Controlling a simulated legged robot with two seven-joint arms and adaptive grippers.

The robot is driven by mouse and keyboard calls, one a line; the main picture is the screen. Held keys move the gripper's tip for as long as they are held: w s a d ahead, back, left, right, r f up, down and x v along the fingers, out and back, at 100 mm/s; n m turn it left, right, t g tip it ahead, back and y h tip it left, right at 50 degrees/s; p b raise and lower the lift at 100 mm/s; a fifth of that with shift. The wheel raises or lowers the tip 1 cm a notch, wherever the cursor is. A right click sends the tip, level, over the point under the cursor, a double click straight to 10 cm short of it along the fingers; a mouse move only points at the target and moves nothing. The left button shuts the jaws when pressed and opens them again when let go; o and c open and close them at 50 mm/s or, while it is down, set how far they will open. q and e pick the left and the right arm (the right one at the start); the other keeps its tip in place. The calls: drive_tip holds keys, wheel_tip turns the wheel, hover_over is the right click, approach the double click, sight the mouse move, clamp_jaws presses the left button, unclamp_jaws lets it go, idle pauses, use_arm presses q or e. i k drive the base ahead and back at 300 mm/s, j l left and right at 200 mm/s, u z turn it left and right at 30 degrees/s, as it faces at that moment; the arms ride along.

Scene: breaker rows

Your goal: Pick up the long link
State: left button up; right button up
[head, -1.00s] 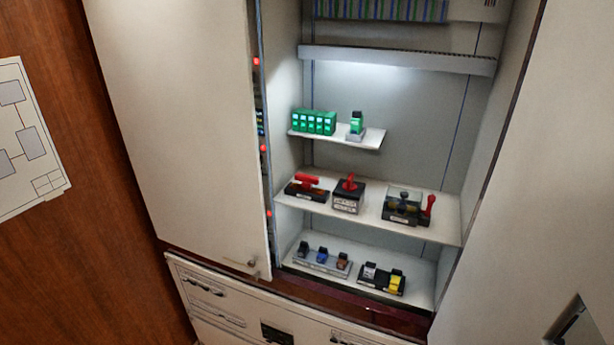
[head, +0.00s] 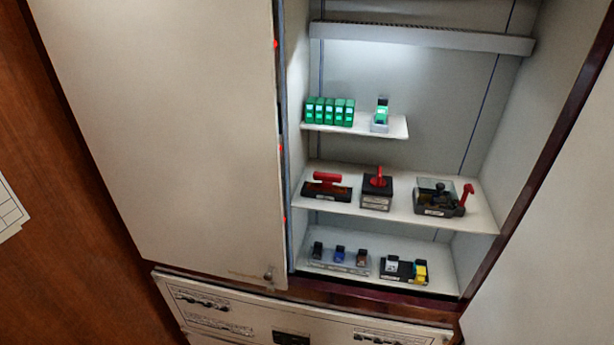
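No gripper of mine is in the head view. I cannot make out for sure which item is the long link. On the middle shelf (head: 400,208) stand a black base with a red bar-shaped handle (head: 327,186), a dark box with a red knob (head: 377,188), and a dark unit with a clear cover (head: 437,197) and a red lever at its right. On the bottom shelf, a grey holder carries three small dark, blue and brown pieces (head: 340,257). To its right, a black holder carries a white-grey piece (head: 392,264) and a yellow piece (head: 420,271).
A small upper shelf (head: 395,127) holds a row of green blocks (head: 329,111) and a single green unit (head: 381,113). A cream door panel (head: 160,130) stands left of the opening. A labelled lower panel (head: 300,320) lies below. A pale panel (head: 560,230) is at the right.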

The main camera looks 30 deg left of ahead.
sight(327, 179)
drive_tip(key=j+z, duration=0.75)
drive_tip(key=j+u, duration=0.2)
drive_tip(key=j, duration=0.2)
drive_tip(key=i+j+u, duration=0.15)
drive_tip(key=j, duration=0.25)
